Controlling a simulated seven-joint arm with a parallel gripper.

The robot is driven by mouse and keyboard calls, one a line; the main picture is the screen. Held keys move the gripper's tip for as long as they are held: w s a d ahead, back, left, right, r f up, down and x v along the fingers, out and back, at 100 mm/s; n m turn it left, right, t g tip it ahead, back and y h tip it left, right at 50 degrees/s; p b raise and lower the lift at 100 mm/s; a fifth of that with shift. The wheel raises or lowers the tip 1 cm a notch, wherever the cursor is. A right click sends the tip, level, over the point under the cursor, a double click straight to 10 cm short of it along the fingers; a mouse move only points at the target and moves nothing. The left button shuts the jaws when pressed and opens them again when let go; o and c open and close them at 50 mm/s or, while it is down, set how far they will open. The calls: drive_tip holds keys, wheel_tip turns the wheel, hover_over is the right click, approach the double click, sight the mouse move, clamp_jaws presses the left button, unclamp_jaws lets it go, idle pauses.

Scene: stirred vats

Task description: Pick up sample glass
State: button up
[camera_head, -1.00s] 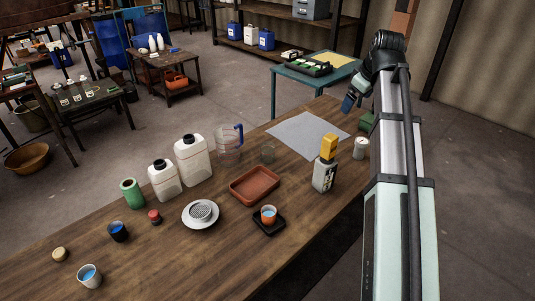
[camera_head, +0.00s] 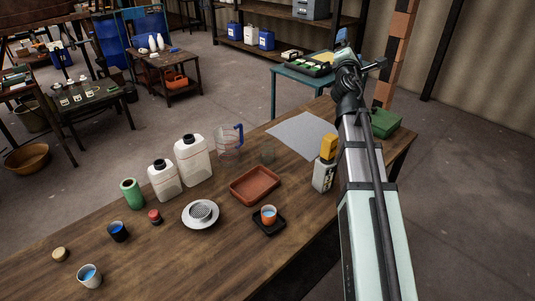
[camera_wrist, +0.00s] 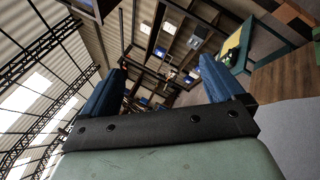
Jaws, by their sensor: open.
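A small clear glass (camera_head: 267,154), which looks like the sample glass, stands on the wooden bench (camera_head: 160,232) between the clear jug (camera_head: 228,143) and the grey sheet (camera_head: 297,133). It is faint and hard to make out. My gripper (camera_head: 342,35) is raised beyond the far end of the bench, well away from the glass. In the wrist view its two blue fingers (camera_wrist: 164,80) are spread apart with nothing between them. The glass is not visible in the wrist view.
Two white canisters (camera_head: 194,160), a terracotta tray (camera_head: 255,185), an orange cup (camera_head: 268,214) on a black dish and a yellow-topped device (camera_head: 325,165) surround the glass. A green case (camera_head: 386,122) sits at the bench's right end. The grey sheet is bare.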

drive_tip(key=s+a+f+n+g+y, duration=0.2)
drive_tip(key=a+f+n+g+y, duration=0.1)
drive_tip(key=a+f+n+y, duration=0.5)
drive_tip(key=s+a+f+n+g+y, duration=0.2)
drive_tip(key=a+f+n+y, duration=0.3)
drive_tip(key=a+n, duration=0.65)
drive_tip(key=shift+n+y, duration=0.25)
drive_tip(key=shift+y, duration=0.45)
drive_tip(key=f, duration=3)
drive_tip(key=shift+w+d, duration=0.1)
drive_tip(key=shift+d, duration=0.2)
drive_tip(key=shift+w+a+f, duration=0.15)
drive_tip(key=shift+w+f, duration=0.05)
drive_tip(key=shift+w, duration=0.05)
approach(265, 143)
drive_tip(key=w+a, duration=0.1)
drive_tip(key=w+a+f, duration=0.1)
drive_tip(key=w, duration=0.1)
drive_tip(key=shift+w+a, duration=0.1)
drive_tip(key=shift+a, duration=0.1)
drive_tip(key=shift+x, duration=2.9)
drive_tip(key=shift+d+r, duration=0.1)
drive_tip(key=shift+d, duration=0.05)
drive_tip(key=c, duration=1.3)
